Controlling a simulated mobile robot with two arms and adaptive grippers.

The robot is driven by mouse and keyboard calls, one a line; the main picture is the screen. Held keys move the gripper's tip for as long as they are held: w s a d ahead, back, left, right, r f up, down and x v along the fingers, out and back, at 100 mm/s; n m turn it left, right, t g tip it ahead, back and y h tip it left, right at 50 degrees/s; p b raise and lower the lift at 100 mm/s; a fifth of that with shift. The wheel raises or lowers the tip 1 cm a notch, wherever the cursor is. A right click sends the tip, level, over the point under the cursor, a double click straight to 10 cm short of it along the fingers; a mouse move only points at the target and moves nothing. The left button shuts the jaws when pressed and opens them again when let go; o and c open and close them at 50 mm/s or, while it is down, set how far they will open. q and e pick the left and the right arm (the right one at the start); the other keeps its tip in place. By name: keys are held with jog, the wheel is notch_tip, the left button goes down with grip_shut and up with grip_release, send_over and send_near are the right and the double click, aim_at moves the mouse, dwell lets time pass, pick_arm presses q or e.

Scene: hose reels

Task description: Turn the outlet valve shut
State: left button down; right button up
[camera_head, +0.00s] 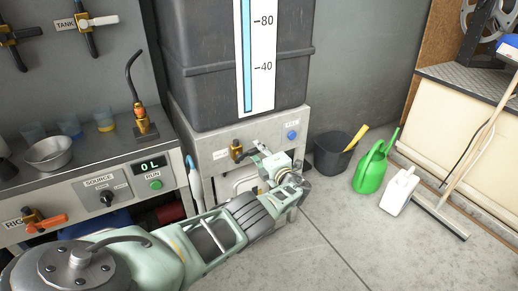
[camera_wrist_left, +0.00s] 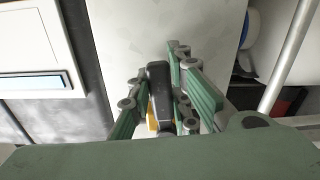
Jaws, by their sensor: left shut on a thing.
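The outlet valve (camera_head: 237,151) has a brass body on the front of the grey stand (camera_head: 215,138) under the tank. My left gripper (camera_head: 262,152) reaches the stand's front just right of the brass body. In the left wrist view, the green fingers of this gripper (camera_wrist_left: 160,95) are shut on a dark lever, the valve's handle (camera_wrist_left: 157,78). A bit of yellow brass (camera_wrist_left: 152,118) shows behind it. In the head view the gripper hides most of the handle, so I cannot tell its angle there. My right gripper is not in view.
The tank (camera_head: 200,60) has a level gauge (camera_head: 257,50) marked 40 and 80. A blue button (camera_head: 292,135) is on the stand's right. A workbench with a 0 L display (camera_head: 151,166) stands left. A dark bin (camera_head: 332,157) and green watering can (camera_head: 370,170) stand right.

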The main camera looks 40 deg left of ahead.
pick_arm(q)
jog(key=shift+f+m, duration=0.45)
jog(key=shift+m, duration=0.15)
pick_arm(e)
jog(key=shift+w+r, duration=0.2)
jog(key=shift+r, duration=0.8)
pick_arm(q)
jog(key=c, duration=1.6)
grip_release()
jog(key=v, duration=1.2)
